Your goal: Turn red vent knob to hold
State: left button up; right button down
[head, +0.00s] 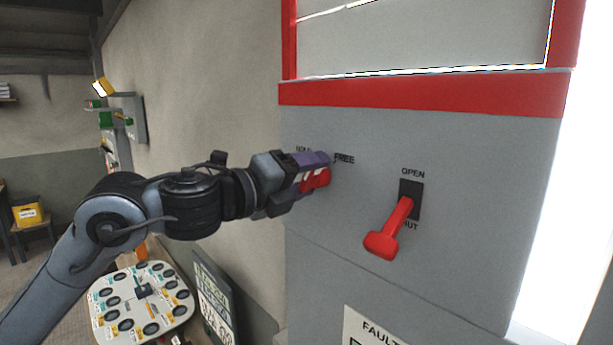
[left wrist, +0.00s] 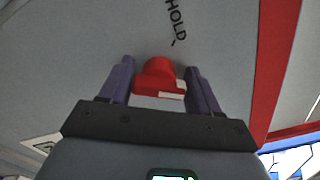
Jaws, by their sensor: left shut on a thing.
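The red vent knob (head: 318,179) sits on the grey cabinet front between the labels HOLD and FREE in the head view. My left gripper (head: 313,168) reaches in from the left and is shut on it, partly hiding the knob and the HOLD label. In the left wrist view, the purple fingers of my left gripper (left wrist: 160,88) stand on either side of the red knob (left wrist: 158,72), which has a white mark on its near face. The HOLD label (left wrist: 177,20) lies just beyond it. Which label the knob points to, I cannot tell. My right gripper is not in view.
A red lever (head: 393,230) marked OPEN and SHUT sticks out of the cabinet to the right of the knob. A red-framed window (head: 425,93) is above. A white board with several round pieces (head: 143,300) stands below my left arm, beside a leaning dark-framed sign (head: 213,302).

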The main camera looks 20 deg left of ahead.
pick_arm(q)
jog(key=n, duration=0.3)
jog(key=shift+n, duration=0.4)
jog(key=n+p, duration=0.1)
jog(key=n, duration=0.3)
jog(key=shift+f+n, duration=0.15)
jog(key=shift+n, duration=0.15)
jog(key=n+p, duration=0.2)
jog(key=n, duration=0.3)
jog(key=shift+f, duration=0.1)
jog(key=shift+f+n+p, duration=0.1)
jog(key=shift+n+p, duration=0.5)
jog(key=shift+n, duration=0.4)
jog(key=o, duration=1)
jog(key=shift+c, duration=0.2)
jog(key=shift+s, duration=0.1)
